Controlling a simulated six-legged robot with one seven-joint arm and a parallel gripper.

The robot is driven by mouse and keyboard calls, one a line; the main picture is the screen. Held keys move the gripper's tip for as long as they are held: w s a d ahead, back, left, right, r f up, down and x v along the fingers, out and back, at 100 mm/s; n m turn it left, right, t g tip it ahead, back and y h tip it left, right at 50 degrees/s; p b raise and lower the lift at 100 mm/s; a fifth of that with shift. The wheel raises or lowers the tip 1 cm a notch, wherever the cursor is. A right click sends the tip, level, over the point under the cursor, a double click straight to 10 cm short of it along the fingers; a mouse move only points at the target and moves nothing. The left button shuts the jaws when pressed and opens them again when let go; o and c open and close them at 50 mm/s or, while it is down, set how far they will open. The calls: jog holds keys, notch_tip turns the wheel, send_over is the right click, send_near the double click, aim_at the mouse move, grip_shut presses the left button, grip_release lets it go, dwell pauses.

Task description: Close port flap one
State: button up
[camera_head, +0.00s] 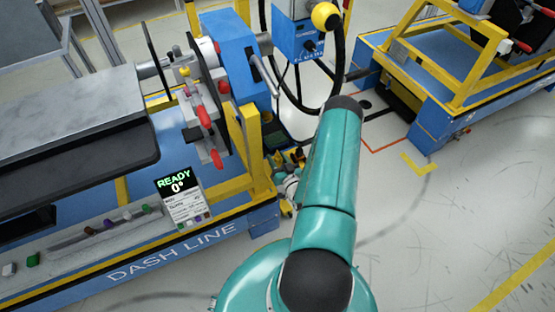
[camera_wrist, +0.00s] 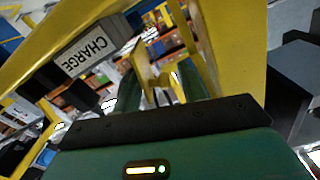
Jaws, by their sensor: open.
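I cannot make out port flap one for certain in either view. In the wrist view, a grey block with a white CHARGE label (camera_wrist: 84,51) is at the upper left, beside a yellow frame bar (camera_wrist: 52,40). My gripper (camera_wrist: 165,85) shows above its dark band and green housing, open, with nothing seen between its fingers. A broad yellow post (camera_wrist: 238,50) stands close on its right side.
The blue DASH LINE stand (camera_head: 190,243) carries a grey dashboard panel (camera_head: 70,110), red-handled clamps (camera_head: 204,118) and a READY 0° display (camera_head: 175,184). A blue box with a yellow knob (camera_head: 300,38) hangs behind. Another blue-yellow stand (camera_head: 440,95) is at right. Floor at right is clear.

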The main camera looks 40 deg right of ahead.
jog(key=c, duration=0.9)
jog(key=shift+s+d+m, duration=0.1)
jog(key=shift+m, duration=0.2)
jog(key=m, duration=0.1)
jog(key=d+m, duration=0.1)
jog(key=m, duration=0.2)
jog(key=shift+s+d+f, duration=0.2)
jog(key=shift+s+d, duration=0.05)
jog(key=shift+d, duration=0.05)
jog(key=m, duration=0.1)
jog(key=d+m, duration=0.1)
jog(key=m, duration=0.1)
jog(key=shift+s+f, duration=0.15)
jog(key=shift+f, duration=0.2)
jog(key=shift+s+d+f+m, duration=0.1)
jog(key=shift+d+f+m, duration=0.1)
jog(key=shift+m, duration=0.55)
jog(key=shift+d+f+m, duration=0.2)
jog(key=shift+m, duration=0.55)
